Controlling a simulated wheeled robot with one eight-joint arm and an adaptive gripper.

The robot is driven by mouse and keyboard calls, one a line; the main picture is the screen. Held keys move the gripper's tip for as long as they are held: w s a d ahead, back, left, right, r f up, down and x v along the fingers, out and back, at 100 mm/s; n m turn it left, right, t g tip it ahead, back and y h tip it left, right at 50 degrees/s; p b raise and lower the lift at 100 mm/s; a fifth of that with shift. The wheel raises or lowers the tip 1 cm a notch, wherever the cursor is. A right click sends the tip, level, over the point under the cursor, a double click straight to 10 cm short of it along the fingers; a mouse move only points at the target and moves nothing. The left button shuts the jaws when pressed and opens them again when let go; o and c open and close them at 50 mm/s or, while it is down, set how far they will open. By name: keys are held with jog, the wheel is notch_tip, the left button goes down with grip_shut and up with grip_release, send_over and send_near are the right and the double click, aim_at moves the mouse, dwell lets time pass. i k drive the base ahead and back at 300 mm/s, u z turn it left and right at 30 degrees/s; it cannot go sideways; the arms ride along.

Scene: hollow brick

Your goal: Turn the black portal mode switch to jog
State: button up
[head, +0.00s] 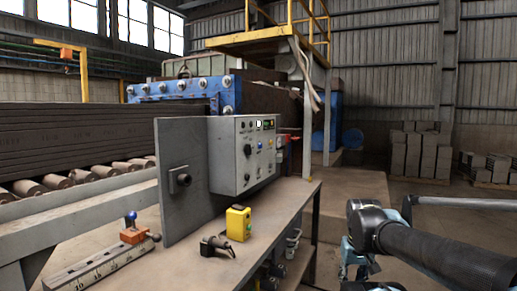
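A grey control box (243,155) stands on the bench in the middle of the head view. Its front carries several small knobs, buttons and a small lit display. A black knob (247,150) sits at the upper left of that front, and another dark knob (247,177) is below it. The labels are too small to read, so I cannot tell which is the portal mode switch or where it points. My gripper (358,266) seems to be low at the right, well apart from the box and partly hidden by my black arm. Its fingers are not clear.
Open floor lies right of the bench.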

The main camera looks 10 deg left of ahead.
aim_at(248, 148)
jog(key=k, duration=1.35)
jog(key=u, duration=0.6)
jog(key=i, duration=1)
jog(key=z, duration=0.05)
